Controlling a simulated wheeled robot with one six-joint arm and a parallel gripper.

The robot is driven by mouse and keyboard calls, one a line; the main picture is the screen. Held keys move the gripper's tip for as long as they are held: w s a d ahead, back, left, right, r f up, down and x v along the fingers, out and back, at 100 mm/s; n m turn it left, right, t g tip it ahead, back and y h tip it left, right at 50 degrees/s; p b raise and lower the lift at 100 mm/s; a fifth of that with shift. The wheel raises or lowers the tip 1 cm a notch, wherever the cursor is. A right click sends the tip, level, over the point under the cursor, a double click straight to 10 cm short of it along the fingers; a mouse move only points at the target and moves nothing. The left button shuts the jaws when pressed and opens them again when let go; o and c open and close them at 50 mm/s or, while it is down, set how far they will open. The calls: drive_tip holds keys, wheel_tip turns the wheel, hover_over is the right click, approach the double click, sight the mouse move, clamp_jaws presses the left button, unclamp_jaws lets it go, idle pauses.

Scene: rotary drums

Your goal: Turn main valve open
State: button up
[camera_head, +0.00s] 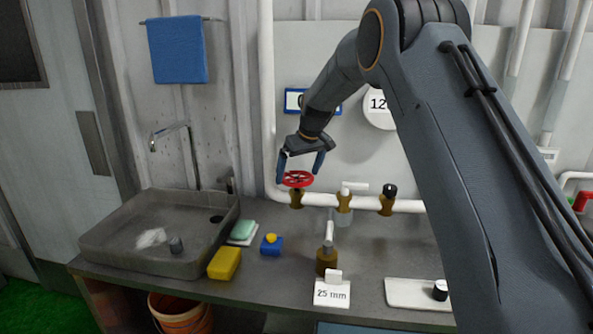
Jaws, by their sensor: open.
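The main valve appears to be the red handwheel (298,179) on a brass body (296,198) on the white pipe along the wall. My gripper (301,176) is open and points down at the handwheel, with one finger on each side of it. I cannot tell whether the fingers touch the rim. To the right on the same pipe are a white-handled valve (345,198) and a black-capped valve (387,199).
A grey sink (110,238) with a faucet stands at left. A yellow sponge (224,263), a blue box (271,245), a brass fitting (327,258) and a "25 mm" card (331,293) are on the counter. My arm covers the right side.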

drive_tip(key=shift+f, duration=0.1)
drive_tip(key=shift+w, duration=0.1)
drive_tip(key=c, duration=0.8)
drive_tip(key=shift+a, duration=0.1)
drive_tip(key=shift+c, duration=0.2)
drive_tip(key=shift+n+b, duration=0.3)
drive_tip(key=shift+b, duration=0.05)
drive_tip(key=shift+w+f+n+y+b, duration=0.15)
drive_tip(key=shift+n+y+b, duration=0.25)
drive_tip(key=shift+n+b, duration=0.6)
drive_tip(key=n+b, duration=0.1)
drive_tip(key=b, duration=0.1)
drive_tip(key=n+g+y+b, duration=0.1)
drive_tip(key=n, duration=0.1)
drive_tip(key=shift+w+d+b, duration=0.1)
drive_tip(key=shift+d+b, duration=0.2)
drive_tip(key=shift+b, duration=0.05)
drive_tip(key=n+g+b, duration=0.1)
drive_tip(key=n, duration=0.1)
drive_tip(key=shift+w+d+n+b, duration=0.1)
drive_tip(key=shift+n+b, duration=0.3)
drive_tip(key=shift+w+r+n+g+b, duration=0.1)
drive_tip(key=shift+n+g+b, duration=0.35)
drive_tip(key=shift+n, duration=0.5)
drive_tip(key=shift+w+r+n+g+b, duration=0.1)
drive_tip(key=shift+n+g+b, duration=0.3)
drive_tip(key=shift+n, duration=0.55)
